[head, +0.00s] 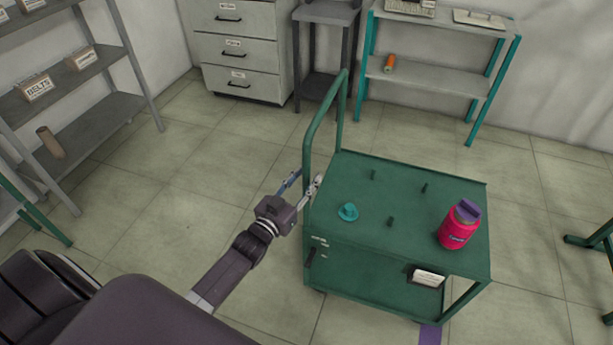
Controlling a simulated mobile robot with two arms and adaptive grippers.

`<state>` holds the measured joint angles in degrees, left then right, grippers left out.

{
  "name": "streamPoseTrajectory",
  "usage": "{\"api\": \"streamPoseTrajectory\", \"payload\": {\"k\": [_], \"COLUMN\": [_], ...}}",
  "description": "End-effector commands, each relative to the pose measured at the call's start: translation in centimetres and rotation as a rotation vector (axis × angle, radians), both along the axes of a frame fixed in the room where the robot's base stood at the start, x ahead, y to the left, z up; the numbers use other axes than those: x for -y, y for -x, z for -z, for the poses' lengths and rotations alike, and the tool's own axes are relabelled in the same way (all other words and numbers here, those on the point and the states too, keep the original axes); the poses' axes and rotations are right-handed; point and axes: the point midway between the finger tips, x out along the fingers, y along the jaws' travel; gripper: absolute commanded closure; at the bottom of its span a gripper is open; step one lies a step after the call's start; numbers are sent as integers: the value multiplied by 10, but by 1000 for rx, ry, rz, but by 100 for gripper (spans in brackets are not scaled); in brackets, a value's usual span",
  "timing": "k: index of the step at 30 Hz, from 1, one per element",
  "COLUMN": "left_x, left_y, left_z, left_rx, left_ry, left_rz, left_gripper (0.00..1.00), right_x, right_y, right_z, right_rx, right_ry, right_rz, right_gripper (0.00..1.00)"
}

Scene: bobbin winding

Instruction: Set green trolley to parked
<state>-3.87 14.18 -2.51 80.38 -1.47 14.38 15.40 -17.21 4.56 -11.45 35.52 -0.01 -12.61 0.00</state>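The green trolley (365,250) stands right of centre, with a tall looped push handle (325,112) at its left end. My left gripper (306,181) is at the near upright of that handle. Its two fingers are spread apart, one on each side of the upright in the picture; I cannot tell whether they touch it. On the trolley top are a teal knob-like piece (348,212), several short dark pegs and a red jar with a purple lid (459,226). My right gripper is out of view.
Shelving (95,115) stands at left, a drawer cabinet (238,50) and a teal-legged rack (430,80) at the back. Green legs (590,241) show at far right. The tiled floor left of the trolley is clear.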

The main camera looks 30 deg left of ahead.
Motion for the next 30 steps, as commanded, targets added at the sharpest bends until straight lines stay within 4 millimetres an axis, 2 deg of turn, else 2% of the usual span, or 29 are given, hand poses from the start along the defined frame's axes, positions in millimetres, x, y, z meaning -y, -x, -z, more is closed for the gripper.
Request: {"api": "streamPoseTrajectory", "payload": {"k": [10,20,30], "left_x": [1,0,0], "left_y": [-6,-5,-5], "left_z": [0,0,0], "left_rx": [-1,-1,-1], "left_ry": [0,0,0], "left_rz": [0,0,0], "left_gripper": [66,100,100], "right_x": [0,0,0], "right_y": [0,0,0], "right_z": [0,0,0], "right_rx": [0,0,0], "right_ry": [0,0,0], "right_rz": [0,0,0], "right_gripper": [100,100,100]}}
